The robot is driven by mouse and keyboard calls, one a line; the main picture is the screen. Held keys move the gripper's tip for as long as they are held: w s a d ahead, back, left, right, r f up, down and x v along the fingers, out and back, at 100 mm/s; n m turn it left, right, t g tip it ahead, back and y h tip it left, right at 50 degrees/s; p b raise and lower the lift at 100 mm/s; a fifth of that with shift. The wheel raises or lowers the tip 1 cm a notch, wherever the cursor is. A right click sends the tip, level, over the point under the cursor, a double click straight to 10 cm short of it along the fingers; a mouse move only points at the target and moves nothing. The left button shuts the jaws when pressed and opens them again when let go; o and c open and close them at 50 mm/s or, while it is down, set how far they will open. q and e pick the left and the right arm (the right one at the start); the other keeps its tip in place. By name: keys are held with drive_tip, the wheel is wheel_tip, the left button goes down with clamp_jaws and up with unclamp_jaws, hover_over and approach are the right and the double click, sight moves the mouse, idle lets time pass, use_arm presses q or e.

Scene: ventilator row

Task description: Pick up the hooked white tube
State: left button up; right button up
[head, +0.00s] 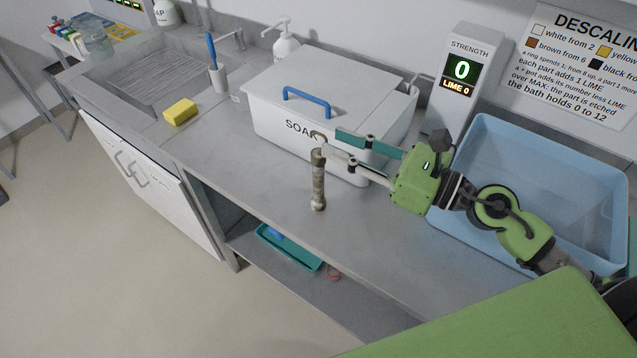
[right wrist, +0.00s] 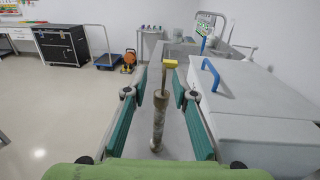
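An upright tube (head: 318,185) stands near the front edge of the steel counter, left of my right gripper (head: 333,143). It is off-white with brownish, crusty bands, and a pale hook-like curve shows at its top. My right gripper is open, its teal fingers pointing left towards the tube's upper part. In the right wrist view the tube (right wrist: 158,120) stands between the two spread fingers (right wrist: 158,97), with a gap visible on each side. The tube's top partly overlaps a finger in the head view, so contact there is unclear. My left gripper is not in view.
A white SOAK box (head: 270,112) with a blue-handled lid is close behind the tube. A blue basin (head: 480,125) and a STRENGTH display (head: 463,45) are at the right. A yellow sponge (head: 181,112) lies left; a teal tray (head: 288,247) is on the shelf below.

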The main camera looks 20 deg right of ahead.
sight(319, 132)
drive_tip(key=p+x, duration=0.2)
drive_tip(key=x, duration=0.1)
drive_tip(key=p+x, duration=0.1)
drive_tip(key=x, duration=0.1)
drive_tip(key=shift+w+d, duration=0.25)
drive_tip(key=shift+w, duration=0.1)
drive_tip(key=shift+w+a+f, duration=0.15)
drive_tip(key=shift+a, duration=0.05)
drive_tip(key=shift+f, duration=0.1)
clamp_jaws()
